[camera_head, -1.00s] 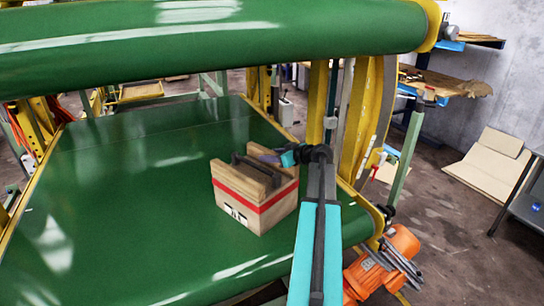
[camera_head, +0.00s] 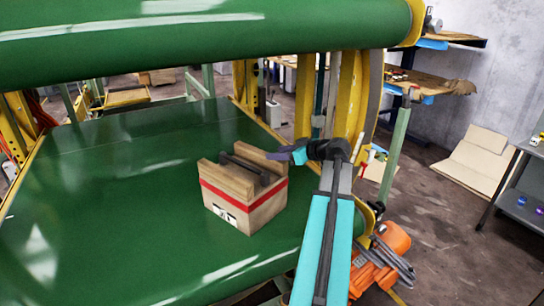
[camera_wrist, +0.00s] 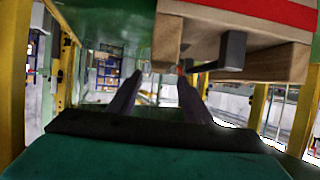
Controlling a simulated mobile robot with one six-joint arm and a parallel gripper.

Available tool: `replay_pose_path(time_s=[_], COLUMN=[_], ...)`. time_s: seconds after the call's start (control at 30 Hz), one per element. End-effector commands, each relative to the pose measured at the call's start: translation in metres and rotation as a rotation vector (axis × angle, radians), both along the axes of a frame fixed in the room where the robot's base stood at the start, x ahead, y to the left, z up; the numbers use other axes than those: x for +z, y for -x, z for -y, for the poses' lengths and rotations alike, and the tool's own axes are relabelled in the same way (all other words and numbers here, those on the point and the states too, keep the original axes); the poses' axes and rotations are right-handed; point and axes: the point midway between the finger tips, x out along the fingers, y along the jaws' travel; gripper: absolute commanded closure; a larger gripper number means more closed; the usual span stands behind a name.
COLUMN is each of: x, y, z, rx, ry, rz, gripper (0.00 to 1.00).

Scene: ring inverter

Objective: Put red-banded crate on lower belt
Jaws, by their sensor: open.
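The red-banded crate (camera_head: 243,193) is a wooden box with a red stripe and a dark bar handle across its top. It sits upright on the green lower belt (camera_head: 110,190), near the belt's right side. My gripper (camera_head: 283,155) is open and empty, just to the right of the crate's top and apart from the handle in the head view. In the wrist view my gripper's two dark fingers (camera_wrist: 160,88) are spread with nothing between them. The crate's wood, red band and handle (camera_wrist: 232,50) show at the upper right there.
The green upper belt (camera_head: 200,40) spans overhead, above the crate. Yellow frame posts (camera_head: 345,95) stand to the right, behind my arm. An orange motor (camera_head: 385,255) sits by the lower belt's right end. The belt's left half is clear.

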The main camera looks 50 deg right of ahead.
Motion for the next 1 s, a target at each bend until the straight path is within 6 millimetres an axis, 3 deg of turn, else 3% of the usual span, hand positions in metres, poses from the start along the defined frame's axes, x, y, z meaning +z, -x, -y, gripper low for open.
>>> replay_pose_path(time_s=[0.23,1.0], x=[0.0054,0.0055], y=[0.0126,0.0129], z=[-0.0003,0.0003], rx=[0.0,0.0], ry=[0.001,0.0], rz=[0.0,0.0], gripper=[0.55,0.55])
